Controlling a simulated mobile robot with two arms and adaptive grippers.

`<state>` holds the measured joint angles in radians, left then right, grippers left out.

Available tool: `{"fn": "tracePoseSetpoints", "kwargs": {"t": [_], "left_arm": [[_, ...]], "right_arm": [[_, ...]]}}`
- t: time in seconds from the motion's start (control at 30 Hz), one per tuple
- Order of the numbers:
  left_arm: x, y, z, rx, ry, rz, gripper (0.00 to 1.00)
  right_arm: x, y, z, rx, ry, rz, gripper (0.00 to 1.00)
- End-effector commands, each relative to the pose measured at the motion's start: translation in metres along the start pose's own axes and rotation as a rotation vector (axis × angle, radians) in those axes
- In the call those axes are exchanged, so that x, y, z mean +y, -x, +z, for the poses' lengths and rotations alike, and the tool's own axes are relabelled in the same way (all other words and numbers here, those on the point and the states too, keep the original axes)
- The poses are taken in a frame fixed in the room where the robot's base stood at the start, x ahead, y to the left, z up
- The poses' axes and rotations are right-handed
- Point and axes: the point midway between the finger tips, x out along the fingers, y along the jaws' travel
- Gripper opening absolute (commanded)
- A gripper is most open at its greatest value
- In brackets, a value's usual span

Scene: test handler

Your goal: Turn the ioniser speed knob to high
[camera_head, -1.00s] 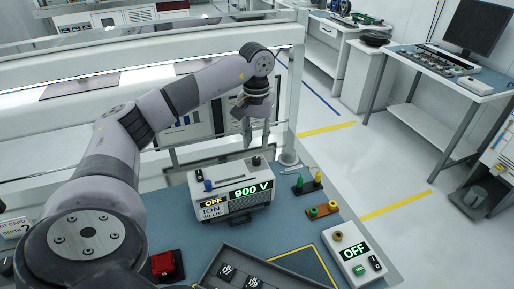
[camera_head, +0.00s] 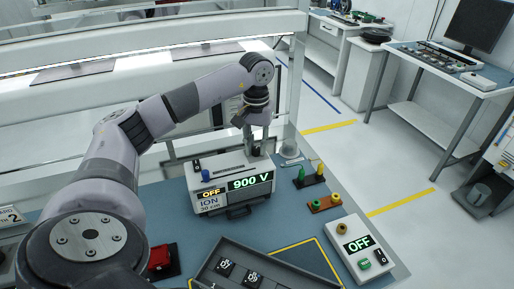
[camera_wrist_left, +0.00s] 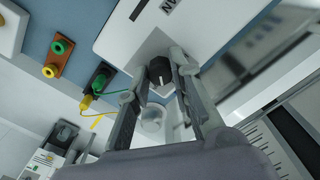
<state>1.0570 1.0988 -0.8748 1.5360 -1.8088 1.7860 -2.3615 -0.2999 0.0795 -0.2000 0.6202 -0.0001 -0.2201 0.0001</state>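The ioniser (camera_head: 222,188) is a white box on the blue bench mat, with displays reading OFF and 900 V and an ION 30 cm label. A black knob with a white pointer line (camera_wrist_left: 159,72) shows in the left wrist view on the ioniser's top. My left gripper (camera_wrist_left: 160,66) points down at the box, one finger on each side of the knob. The fingers are apart; I cannot tell whether they touch it. In the head view my left gripper (camera_head: 256,148) reaches the box's back right, hiding the knob. My right gripper is not in view.
A blue knob (camera_head: 205,175) and a black switch (camera_head: 197,165) sit on the box's left. Terminal posts (camera_head: 325,203) and a second OFF box (camera_head: 358,250) stand to the right. A dark tray (camera_head: 215,262) lies in front, beside a red item (camera_head: 159,257).

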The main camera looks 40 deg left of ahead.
Motion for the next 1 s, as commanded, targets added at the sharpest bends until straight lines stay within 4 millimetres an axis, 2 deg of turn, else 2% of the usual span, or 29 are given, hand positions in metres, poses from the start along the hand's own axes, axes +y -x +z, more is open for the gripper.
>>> {"fn": "tracePoseSetpoints", "kwargs": {"t": [0.23, 0.53, 0.83, 1.0], "left_arm": [[-0.0007, 0.0001, -0.0001, 0.000, 0.001, -0.002, 0.02], [-0.0010, 0.0003, -0.0001, 0.000, -0.179, -0.002, 0.02], [-0.0011, 0.0003, -0.0002, 0.000, -0.201, -0.002, 0.02], [-0.0011, 0.0005, -0.0003, 0.000, -0.333, -0.003, 0.02]], "right_arm": [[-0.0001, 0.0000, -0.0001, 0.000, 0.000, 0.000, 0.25], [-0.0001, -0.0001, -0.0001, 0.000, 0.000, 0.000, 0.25], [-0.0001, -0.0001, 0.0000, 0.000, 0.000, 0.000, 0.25], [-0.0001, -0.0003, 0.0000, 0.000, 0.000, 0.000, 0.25]]}}
